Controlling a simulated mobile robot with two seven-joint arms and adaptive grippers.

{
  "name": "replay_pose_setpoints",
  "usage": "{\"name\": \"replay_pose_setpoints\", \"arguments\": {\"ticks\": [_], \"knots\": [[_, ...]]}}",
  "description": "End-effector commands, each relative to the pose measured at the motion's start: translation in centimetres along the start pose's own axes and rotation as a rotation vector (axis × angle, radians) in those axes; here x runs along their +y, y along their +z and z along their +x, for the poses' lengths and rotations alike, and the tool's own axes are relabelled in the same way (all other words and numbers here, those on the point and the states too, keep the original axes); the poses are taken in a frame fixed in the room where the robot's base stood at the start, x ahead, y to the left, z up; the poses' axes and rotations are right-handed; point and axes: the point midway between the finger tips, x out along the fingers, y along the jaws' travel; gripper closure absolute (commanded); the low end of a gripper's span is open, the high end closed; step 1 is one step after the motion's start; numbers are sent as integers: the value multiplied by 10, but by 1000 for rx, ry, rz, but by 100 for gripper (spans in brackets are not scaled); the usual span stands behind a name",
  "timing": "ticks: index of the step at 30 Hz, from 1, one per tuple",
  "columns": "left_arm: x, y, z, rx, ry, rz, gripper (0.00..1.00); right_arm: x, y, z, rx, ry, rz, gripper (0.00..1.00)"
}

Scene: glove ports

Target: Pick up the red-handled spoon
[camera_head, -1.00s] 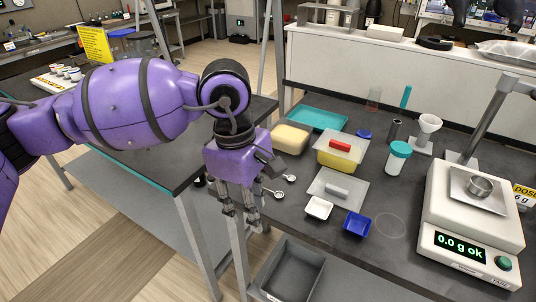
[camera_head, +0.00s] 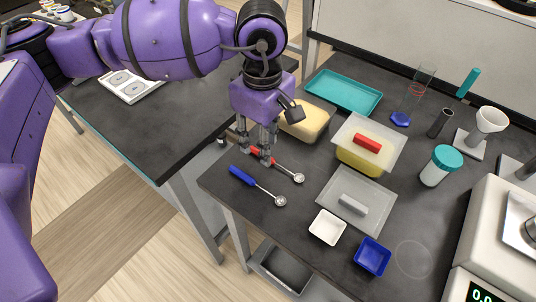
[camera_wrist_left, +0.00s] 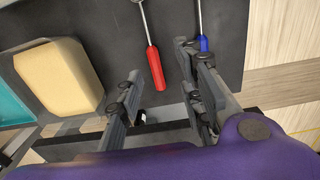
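The red-handled spoon (camera_head: 284,168) lies on the dark bench near its left edge, its steel bowl pointing toward the lower right. In the left wrist view its red handle (camera_wrist_left: 155,68) lies between my fingers, with a gap on both sides. My left gripper (camera_head: 255,153) points down over the handle and is open; the fingers partly hide the handle in the head view. A blue-handled spoon (camera_head: 241,175) lies beside it, nearer the front; in the wrist view its handle (camera_wrist_left: 203,43) is close to the right finger. My right gripper is out of view.
A white dish (camera_head: 327,227), blue dish (camera_head: 372,256) and clear lid (camera_head: 370,190) lie to the right. The bench edge is close on the left.

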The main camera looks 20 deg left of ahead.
Motion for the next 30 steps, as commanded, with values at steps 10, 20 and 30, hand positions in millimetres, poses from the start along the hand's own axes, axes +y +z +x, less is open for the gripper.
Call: {"name": "replay_pose_setpoints", "arguments": {"ticks": [10,20,30], "knots": [[4,3,41,-1,1,-1,66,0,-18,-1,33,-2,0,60],[5,3,43,0,2,-1,79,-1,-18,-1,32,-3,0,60],[5,3,42,0,2,-1,100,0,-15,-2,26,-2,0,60]]}}
